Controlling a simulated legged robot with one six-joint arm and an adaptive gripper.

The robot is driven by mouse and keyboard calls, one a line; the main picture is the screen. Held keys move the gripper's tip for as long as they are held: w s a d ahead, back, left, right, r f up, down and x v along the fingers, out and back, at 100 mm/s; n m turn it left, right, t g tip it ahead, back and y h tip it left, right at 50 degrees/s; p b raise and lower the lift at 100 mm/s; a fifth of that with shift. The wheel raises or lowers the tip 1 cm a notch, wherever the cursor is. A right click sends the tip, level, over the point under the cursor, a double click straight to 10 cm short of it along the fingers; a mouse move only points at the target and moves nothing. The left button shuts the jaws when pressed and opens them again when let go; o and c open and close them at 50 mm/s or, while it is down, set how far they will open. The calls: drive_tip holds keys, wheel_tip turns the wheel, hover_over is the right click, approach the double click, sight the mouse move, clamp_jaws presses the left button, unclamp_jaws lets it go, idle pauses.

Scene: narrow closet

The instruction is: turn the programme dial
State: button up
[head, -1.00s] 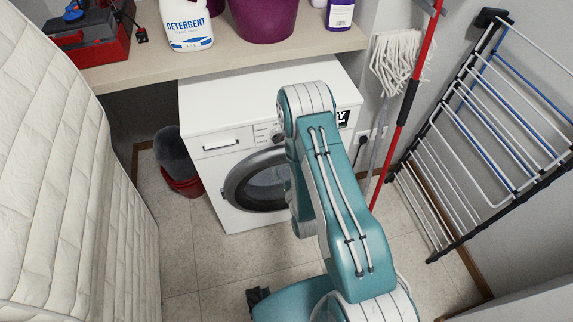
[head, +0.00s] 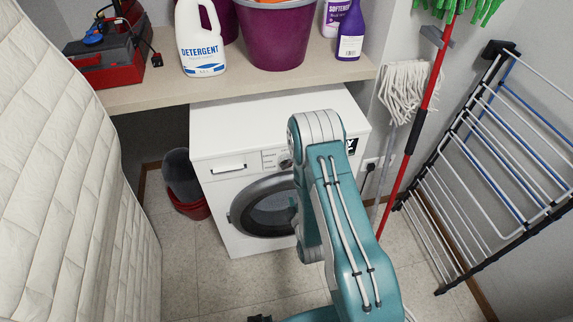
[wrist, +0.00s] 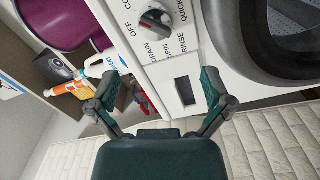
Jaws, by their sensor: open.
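In the head view a small part of the dial (head: 285,163) shows just left of my arm. My gripper (wrist: 160,78) is open and empty, its two fingers spread wide. In the wrist view the dial lies beyond the fingertips, roughly centred between them and apart from both. My arm hides the gripper in the head view.
A shelf (head: 150,95) above the machine holds a detergent bottle (head: 201,45), a purple bucket (head: 272,35) and a red toolbox (head: 110,65). A drying rack (head: 490,160) and mop (head: 405,85) stand right. A quilted mattress (head: 60,190) stands left.

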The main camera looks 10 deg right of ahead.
sight(287, 167)
drive_tip(key=w+m, duration=0.3)
drive_tip(key=m, duration=0.2)
drive_tip(key=w+m, duration=0.8)
drive_tip(key=m, duration=0.1)
drive_tip(key=shift+w+r+m, duration=0.1)
drive_tip(key=shift+w+m, duration=0.1)
drive_tip(key=shift+m, duration=0.1)
drive_tip(key=c, duration=1)
